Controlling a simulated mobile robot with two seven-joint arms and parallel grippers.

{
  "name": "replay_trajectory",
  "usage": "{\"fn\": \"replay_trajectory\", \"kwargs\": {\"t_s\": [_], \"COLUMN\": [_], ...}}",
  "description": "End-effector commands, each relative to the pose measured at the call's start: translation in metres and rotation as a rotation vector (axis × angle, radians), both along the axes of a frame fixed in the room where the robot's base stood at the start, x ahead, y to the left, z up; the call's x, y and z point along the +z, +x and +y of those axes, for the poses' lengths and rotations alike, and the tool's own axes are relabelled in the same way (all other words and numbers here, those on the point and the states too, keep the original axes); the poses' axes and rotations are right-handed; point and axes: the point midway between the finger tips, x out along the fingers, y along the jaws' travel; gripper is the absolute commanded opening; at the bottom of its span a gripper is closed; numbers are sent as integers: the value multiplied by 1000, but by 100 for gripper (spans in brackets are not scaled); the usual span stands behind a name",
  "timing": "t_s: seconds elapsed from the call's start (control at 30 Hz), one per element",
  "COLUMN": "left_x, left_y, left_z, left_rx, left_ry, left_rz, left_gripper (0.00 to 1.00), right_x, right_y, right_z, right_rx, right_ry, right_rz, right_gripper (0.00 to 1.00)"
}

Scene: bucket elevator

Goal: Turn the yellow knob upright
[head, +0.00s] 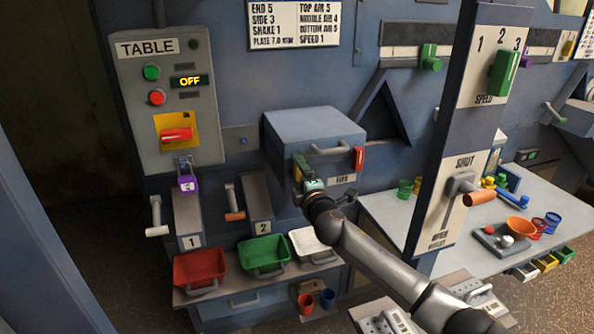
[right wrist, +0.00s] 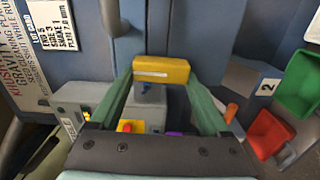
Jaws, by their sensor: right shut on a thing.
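The yellow knob (right wrist: 150,71) is a short bar with a white line along it. In the right wrist view it lies across between the green fingertips of my right gripper (right wrist: 162,74), which is shut on it. In the head view my right gripper (head: 304,173) is at the left front of the blue-grey box (head: 315,125). A small yellow part of the knob (head: 300,162) shows there, mostly hidden by the gripper, so its tilt is hard to tell. My left gripper is not in view.
The box has a grey handle (head: 329,149) and a red lever (head: 359,159) close to the gripper. Red (head: 200,268), green (head: 263,253) and white (head: 308,243) bins stand below. A post with a SHUT lever (head: 478,199) rises at the right. The TABLE panel (head: 172,105) is at the left.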

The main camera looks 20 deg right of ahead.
Motion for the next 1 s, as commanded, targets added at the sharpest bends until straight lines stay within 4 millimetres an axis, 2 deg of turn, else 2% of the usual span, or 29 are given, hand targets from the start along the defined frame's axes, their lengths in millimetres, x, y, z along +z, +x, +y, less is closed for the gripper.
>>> {"fn": "replay_trajectory", "kwargs": {"t_s": [0.63, 0.67, 0.83, 1.0], "left_x": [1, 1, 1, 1], "left_y": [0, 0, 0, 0], "left_z": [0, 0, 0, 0], "left_rx": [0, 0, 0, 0], "left_ry": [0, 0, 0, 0], "left_rz": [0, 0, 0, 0], "left_gripper": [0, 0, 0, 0], "right_x": [-2, -2, -2, -1], "right_y": [0, 0, 0, 0], "right_z": [-2, -2, -1, -1], "right_rx": [-4, -4, -3, -1], "right_ry": [-54, -54, -51, -49], "right_rz": [0, 0, 0, -1], "right_gripper": [24, 82, 100, 100]}}
